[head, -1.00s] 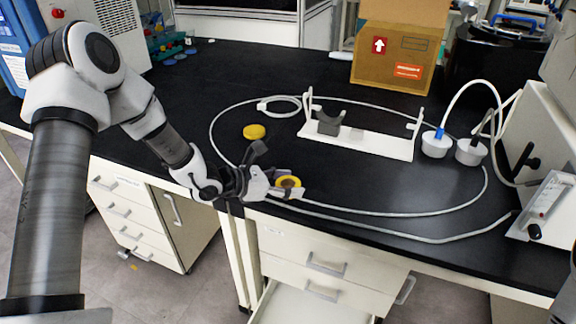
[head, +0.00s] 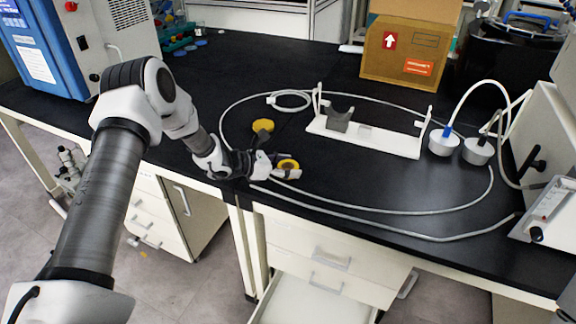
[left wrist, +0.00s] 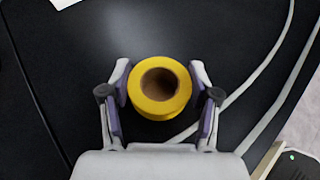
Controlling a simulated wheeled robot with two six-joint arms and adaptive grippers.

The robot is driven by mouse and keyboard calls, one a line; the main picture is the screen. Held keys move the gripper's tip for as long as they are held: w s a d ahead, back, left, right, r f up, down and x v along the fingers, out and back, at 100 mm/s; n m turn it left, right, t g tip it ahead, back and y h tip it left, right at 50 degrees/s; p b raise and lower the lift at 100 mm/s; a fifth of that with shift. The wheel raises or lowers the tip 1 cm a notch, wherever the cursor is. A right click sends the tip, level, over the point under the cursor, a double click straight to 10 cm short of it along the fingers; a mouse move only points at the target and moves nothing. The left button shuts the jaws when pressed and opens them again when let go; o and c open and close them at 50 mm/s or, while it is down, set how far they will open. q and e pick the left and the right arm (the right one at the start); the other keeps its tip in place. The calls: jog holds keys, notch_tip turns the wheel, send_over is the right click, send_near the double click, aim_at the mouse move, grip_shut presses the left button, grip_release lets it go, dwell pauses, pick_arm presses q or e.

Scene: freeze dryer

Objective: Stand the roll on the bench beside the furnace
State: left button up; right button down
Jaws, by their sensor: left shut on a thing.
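A yellow tape roll (head: 288,164) with a brown core is held between the fingers of my left gripper (head: 282,170), near the bench's front edge. In the left wrist view the roll (left wrist: 160,108) sits between both fingers of the gripper (left wrist: 160,100), its hole facing the camera. I cannot tell whether the roll touches the bench. The black bench top (head: 310,70) spreads around it. A blue and white boxy machine (head: 95,45) stands at the far left; I cannot tell whether it is the furnace. My right gripper is out of view.
A yellow disc (head: 263,126) lies behind the gripper. A white stand (head: 370,139) with a grey cradle is right of it. A pale cable (head: 400,211) loops around. A cardboard box (head: 405,50) stands at the back.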

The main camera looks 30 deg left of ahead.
pick_arm(q)
jog(key=shift+f, duration=0.15)
jog(key=o, duration=1.1)
jog(key=shift+o, duration=0.2)
jog(key=shift+r+p, duration=0.3)
jog(key=shift+r, duration=0.05)
jog(key=v, duration=1.1)
jog(key=shift+s+a+r, duration=0.1)
jog(key=shift+s+a, duration=0.15)
jog(key=shift+s, duration=0.2)
